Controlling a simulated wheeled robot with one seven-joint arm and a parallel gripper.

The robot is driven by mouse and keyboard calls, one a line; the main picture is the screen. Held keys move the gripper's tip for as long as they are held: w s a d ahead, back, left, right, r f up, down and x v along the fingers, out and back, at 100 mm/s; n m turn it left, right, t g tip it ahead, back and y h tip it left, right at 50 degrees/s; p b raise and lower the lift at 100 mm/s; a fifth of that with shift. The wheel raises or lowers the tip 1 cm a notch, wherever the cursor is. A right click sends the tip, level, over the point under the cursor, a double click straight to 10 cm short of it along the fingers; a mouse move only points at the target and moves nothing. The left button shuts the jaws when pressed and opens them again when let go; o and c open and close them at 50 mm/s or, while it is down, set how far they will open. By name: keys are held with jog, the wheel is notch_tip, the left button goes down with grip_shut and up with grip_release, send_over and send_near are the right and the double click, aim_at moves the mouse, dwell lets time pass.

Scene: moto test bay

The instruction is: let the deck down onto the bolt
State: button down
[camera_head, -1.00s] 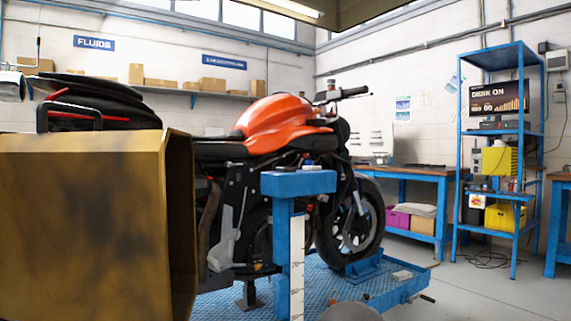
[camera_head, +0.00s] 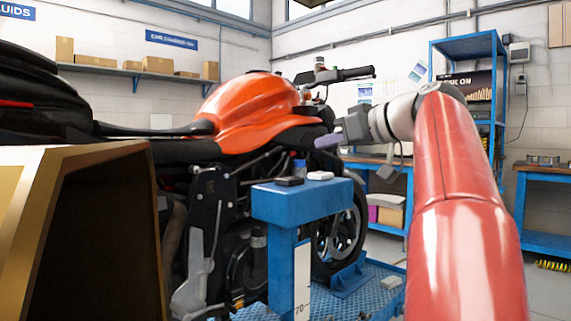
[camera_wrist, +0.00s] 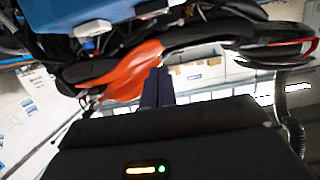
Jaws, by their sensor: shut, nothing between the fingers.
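The motorcycle lift's blue chequered deck (camera_head: 347,300) shows low in the head view, below the orange and black motorcycle (camera_head: 250,104). No bolt can be made out. A blue post with a flat blue top (camera_head: 300,203) and a white scale strip marked 70 (camera_head: 302,282) stands in front of the motorcycle. On its top lie a small black piece (camera_head: 289,181) and a small white piece (camera_head: 320,175). My gripper (camera_head: 328,141) is shut and empty, raised above and behind the post top in the picture. Its dark fingers also show in the wrist view (camera_wrist: 158,88).
A large yellow-brown box-like body (camera_head: 95,165) fills the left foreground. A blue workbench (camera_head: 537,167) stands at the right, and a blue shelf rack (camera_head: 466,47) stands behind my arm. Cardboard boxes (camera_head: 158,64) sit on a wall shelf.

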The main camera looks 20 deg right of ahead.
jog(key=shift+d+r, duration=0.1)
jog(key=shift+r, duration=0.1)
jog(key=shift+w, duration=0.1)
send_over(294, 178)
jog(key=shift+w+f+p, duration=0.25)
jog(key=shift+f, duration=0.4)
jog(key=shift+w+f+p, duration=0.2)
jog(key=shift+f, duration=0.4)
jog(key=f, duration=0.1)
jog(key=f+b, duration=0.1)
jog(key=shift+s+f, duration=0.2)
jog(key=shift+f, duration=0.15)
jog(key=shift+d+f, duration=0.1)
jog(key=shift+f, duration=0.55)
jog(key=shift+f+b, duration=0.1)
jog(key=shift+b, duration=0.25)
